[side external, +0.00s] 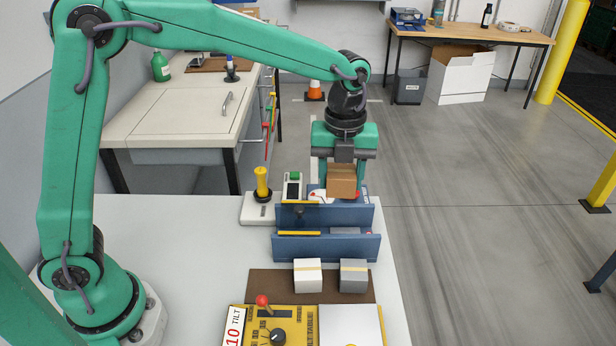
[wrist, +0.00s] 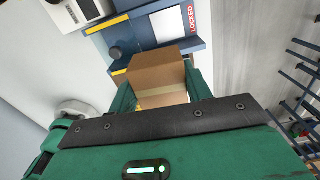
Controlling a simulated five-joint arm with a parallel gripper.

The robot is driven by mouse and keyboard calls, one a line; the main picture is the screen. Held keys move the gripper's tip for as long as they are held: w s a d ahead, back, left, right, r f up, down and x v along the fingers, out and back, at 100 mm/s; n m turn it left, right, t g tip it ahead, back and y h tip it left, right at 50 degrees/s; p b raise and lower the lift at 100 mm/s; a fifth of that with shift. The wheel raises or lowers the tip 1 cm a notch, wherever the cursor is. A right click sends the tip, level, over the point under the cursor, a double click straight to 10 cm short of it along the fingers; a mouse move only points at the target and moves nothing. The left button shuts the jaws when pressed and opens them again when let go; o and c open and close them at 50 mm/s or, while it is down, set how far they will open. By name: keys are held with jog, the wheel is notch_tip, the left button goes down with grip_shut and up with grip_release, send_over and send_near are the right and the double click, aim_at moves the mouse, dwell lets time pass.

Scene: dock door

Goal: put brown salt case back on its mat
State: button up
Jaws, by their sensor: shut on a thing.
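The brown salt case (side external: 341,182) is a small cardboard-coloured box between the fingers of my gripper (side external: 340,176), over the back part of the blue dock fixture (side external: 325,217). In the wrist view the brown case (wrist: 158,70) sits between the two green fingers of my gripper (wrist: 160,92), which is shut on it. I cannot tell whether its underside touches the fixture. The dark brown mat (side external: 260,288) lies on the table in front of the fixture. A white case (side external: 307,280) and a grey case (side external: 353,281) stand on the mat, to the middle and right.
Upright blue panels (side external: 325,248) stand between my gripper and the mat. A yellow-handled lever (side external: 262,183) and a small device with a green button (side external: 293,187) stand left of the fixture. A yellow control box with a red-knobbed lever (side external: 263,301) borders the mat's front.

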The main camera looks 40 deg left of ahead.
jog(key=s+a+m, duration=0.2)
jog(key=s, duration=0.6)
jog(key=s+a+m, duration=0.2)
jog(key=s, duration=0.6)
send_over(264, 285)
jog(key=shift+d+f, duration=0.1)
jog(key=shift+f, duration=6.6)
jog(key=shift+f, duration=0.1)
jog(key=shift+f, duration=1.95)
jog(key=shift+f, duration=0.2)
jog(key=o, duration=1.1)
jog(key=shift+o, duration=0.2)
jog(key=shift+r, duration=0.2)
